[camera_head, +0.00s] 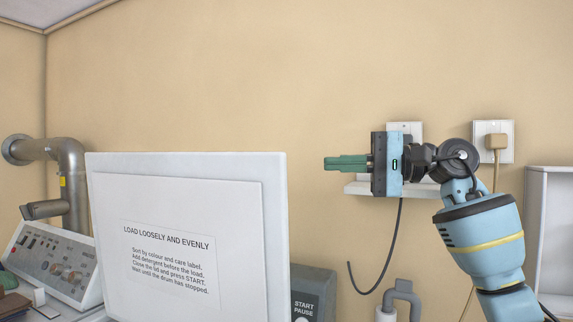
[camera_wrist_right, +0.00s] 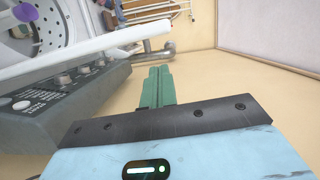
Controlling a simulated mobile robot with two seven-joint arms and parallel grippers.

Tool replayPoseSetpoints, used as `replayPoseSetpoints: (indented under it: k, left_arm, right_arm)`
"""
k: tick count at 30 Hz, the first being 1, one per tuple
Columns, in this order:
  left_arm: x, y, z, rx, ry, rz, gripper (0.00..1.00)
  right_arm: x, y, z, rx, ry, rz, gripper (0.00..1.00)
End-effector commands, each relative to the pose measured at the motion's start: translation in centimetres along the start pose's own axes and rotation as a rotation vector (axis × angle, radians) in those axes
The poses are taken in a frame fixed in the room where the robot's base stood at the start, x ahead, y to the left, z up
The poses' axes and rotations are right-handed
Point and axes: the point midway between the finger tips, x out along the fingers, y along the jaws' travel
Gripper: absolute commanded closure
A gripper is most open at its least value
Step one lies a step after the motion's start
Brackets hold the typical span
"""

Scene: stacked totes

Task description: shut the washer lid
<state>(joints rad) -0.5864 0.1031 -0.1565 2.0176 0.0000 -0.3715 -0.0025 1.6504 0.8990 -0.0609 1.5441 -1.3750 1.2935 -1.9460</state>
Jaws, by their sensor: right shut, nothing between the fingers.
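The washer lid (camera_head: 190,168) is a white panel standing raised in the head view, its face with the printed loading notice turned towards me. In the right wrist view the lid (camera_wrist_right: 90,55) shows as a white slab, seen nearly edge-on. My right gripper (camera_head: 328,163) is to the right of the lid, apart from it, with its green fingers pointing left. The fingers are shut and empty, and they also show in the right wrist view (camera_wrist_right: 158,75). The washer's control panel (camera_head: 312,297) with START PAUSE stands below right of the lid. My left gripper is not in view.
A metal pipe (camera_head: 72,165) and another control panel (camera_head: 60,262) are at the left. Wall sockets (camera_head: 493,128), a small white shelf (camera_head: 358,188) and a hanging cable are behind my right arm. The wall above is clear. The drum (camera_wrist_right: 45,22) shows in the right wrist view.

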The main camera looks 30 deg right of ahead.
Motion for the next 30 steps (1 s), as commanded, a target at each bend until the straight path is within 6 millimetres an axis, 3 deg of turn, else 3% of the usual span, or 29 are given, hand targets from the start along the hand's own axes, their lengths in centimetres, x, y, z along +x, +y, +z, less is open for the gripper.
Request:
replayPoseSetpoints:
  k: [11,24,30]
  left_arm:
    - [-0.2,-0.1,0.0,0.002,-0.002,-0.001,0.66]
    - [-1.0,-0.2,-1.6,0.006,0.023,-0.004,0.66]
    - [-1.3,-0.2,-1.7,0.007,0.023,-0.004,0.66]
  right_arm:
    - [1.1,-0.1,0.1,0.000,-0.002,-0.002,1.00]
    - [8.0,-0.3,0.1,-0.001,-0.003,-0.003,1.00]
    - [9.7,-0.2,0.1,-0.001,-0.001,-0.002,1.00]
